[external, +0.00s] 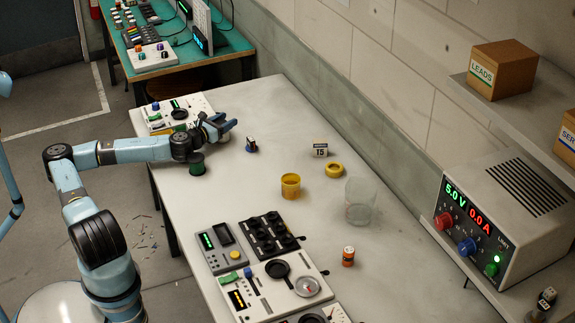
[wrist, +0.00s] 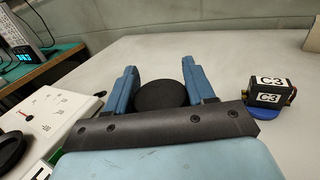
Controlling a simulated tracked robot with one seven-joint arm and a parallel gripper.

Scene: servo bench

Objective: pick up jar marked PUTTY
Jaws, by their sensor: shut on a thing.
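My gripper (external: 222,127) is over the far left part of the bench, near the panel by its left edge. In the wrist view its two blue fingers (wrist: 160,82) stand on either side of a round, black-topped jar (wrist: 160,96), and they are shut on it. The jar's side and any label are hidden, so I cannot read PUTTY on it. In the external view the jar is mostly hidden by the fingers. I cannot tell whether it touches the bench.
A block marked C3 (wrist: 268,92) on a blue base stands right of my gripper. A dark green spool-like thing (external: 196,165) stands close to my wrist. A yellow cup (external: 290,187), a clear beaker (external: 359,205) and an orange can (external: 348,257) stand further along.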

